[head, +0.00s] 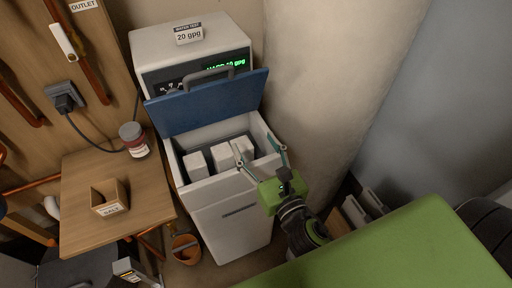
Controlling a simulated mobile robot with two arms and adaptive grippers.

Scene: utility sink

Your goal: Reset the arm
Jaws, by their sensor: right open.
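My right gripper (262,159) is at the right rim of the white softener cabinet (232,222). Its two fingers are spread wide and I see nothing held between them. The cabinet's blue lid (207,104) is tilted up and open, with a grey handle on its top edge. Inside the open bin are several white blocks (195,165). One finger reaches over the bin near the rightmost block; I cannot tell if it touches. My left gripper is not in view.
A wooden table (84,225) at left carries a small open box (109,197) and a lidded jar (133,139). An orange bucket (186,249) stands on the floor beside the cabinet. A green surface (400,255) fills the lower right. A power plug (64,96) is on the wall.

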